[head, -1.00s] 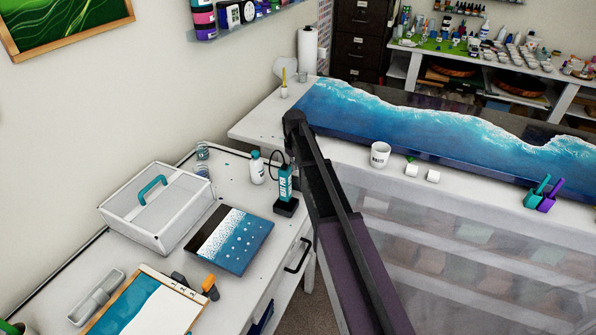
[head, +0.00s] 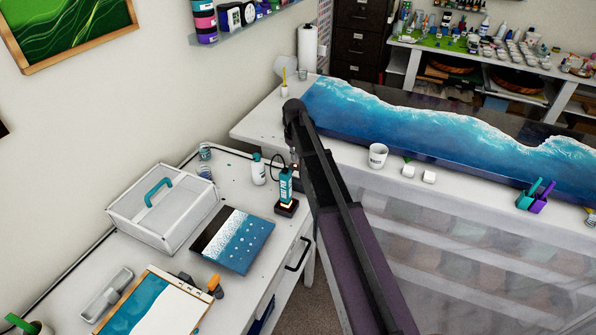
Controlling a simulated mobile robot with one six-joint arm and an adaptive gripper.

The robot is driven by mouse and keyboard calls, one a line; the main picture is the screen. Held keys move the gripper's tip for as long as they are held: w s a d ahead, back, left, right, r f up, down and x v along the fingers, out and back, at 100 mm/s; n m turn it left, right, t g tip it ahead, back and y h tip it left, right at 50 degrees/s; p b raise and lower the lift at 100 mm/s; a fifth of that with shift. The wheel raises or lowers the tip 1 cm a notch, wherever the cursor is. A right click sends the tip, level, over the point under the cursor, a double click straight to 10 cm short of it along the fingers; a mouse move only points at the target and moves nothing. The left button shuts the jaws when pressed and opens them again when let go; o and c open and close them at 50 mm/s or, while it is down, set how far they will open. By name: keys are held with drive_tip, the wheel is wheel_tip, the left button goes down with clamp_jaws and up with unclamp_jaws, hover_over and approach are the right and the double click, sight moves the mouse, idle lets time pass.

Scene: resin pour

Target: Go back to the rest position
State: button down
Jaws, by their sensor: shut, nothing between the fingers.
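My arm rises from the lower right of the head view, and its elbow is above the gap between the two tables. My gripper (head: 294,157) hangs below it, small and dark, close to the top of a teal handheld tool (head: 286,186). It looks shut and empty, but its fingertips are partly hidden by the arm and hard to make out. The tool stands upright in a black base (head: 286,208) near the right edge of the white side table. I cannot tell whether the gripper touches the tool.
The white side table (head: 112,257) also bears a lidded white box (head: 150,222), a wave panel (head: 233,240), a white bottle (head: 258,172) and a clipboard (head: 160,300). A blue wave-topped table (head: 400,125) stands behind, with a white cup (head: 378,155) and teal and purple holders (head: 535,198).

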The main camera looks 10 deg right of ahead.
drive_tip(key=shift+s+r, duration=0.1)
drive_tip(key=shift+r, duration=0.1)
idle(0.5)
drive_tip(key=s+f+m+b, duration=0.1)
drive_tip(key=s+m, duration=0.3)
drive_tip(key=s, duration=2.5)
drive_tip(key=shift+f+m, duration=0.2)
drive_tip(key=shift+m, duration=0.2)
